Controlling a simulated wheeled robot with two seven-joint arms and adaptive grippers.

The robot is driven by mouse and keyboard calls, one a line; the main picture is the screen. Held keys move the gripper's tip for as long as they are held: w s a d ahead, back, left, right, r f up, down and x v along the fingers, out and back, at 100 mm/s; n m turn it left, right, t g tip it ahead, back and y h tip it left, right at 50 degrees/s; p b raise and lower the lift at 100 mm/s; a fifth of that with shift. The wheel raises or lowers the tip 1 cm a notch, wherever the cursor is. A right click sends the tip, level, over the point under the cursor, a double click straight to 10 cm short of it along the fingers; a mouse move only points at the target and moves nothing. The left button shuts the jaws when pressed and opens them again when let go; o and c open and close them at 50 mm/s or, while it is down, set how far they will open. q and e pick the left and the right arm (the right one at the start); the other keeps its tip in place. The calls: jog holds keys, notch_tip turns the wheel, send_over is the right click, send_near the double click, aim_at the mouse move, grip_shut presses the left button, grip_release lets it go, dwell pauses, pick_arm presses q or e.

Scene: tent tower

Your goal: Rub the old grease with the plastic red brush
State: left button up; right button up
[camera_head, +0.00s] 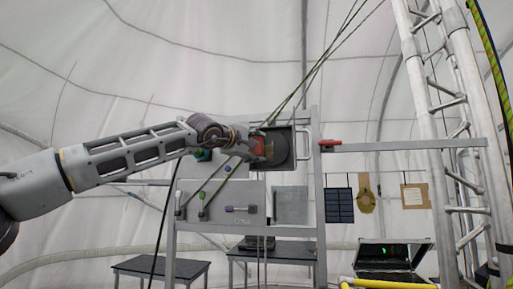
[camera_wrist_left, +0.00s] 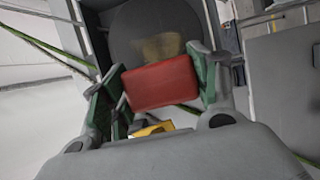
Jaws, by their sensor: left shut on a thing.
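The plastic red brush (camera_wrist_left: 160,83) is clamped between the green-padded fingers of my left gripper (camera_wrist_left: 158,72). In the left wrist view a tan-brown smear, seemingly the old grease (camera_wrist_left: 162,45), lies on the dark round plate (camera_wrist_left: 125,35), just beyond the brush. Whether the brush touches the smear cannot be told. My right gripper is not in view.
The plate sits in a square frame on a metal rack (camera_head: 312,190). A panel with coloured knobs (camera_head: 222,201) is below. A red-handled bar (camera_head: 400,146) extends right, with hanging panels (camera_head: 339,206) below. A ladder tower (camera_head: 455,120) stands at right; low tables (camera_head: 160,267) stand below.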

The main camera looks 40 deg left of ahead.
pick_arm(q)
jog(key=shift+r+p, duration=0.55)
jog(key=shift+r, duration=0.1)
jog(key=shift+w+d+f, duration=0.1)
jog(key=shift+d, duration=0.05)
jog(key=shift+w+d, duration=0.1)
jog(key=shift+d, duration=0.1)
jog(key=shift+w+d+b, duration=0.2)
jog(key=shift+w+d, duration=0.1)
jog(key=shift+d, duration=0.2)
jog(key=shift+w+d+b, duration=0.2)
jog(key=shift+w+d, duration=0.05)
jog(key=shift+d, duration=0.25)
jog(key=shift+d, duration=0.1)
jog(key=shift+w+d+b, duration=0.15)
jog(key=shift+w+d, duration=0.25)
jog(key=shift+d, duration=0.25)
jog(key=shift+w+d+b, duration=0.15)
jog(key=shift+w+d, duration=0.2)
jog(key=shift+d, duration=0.25)
jog(key=shift+d, duration=0.15)
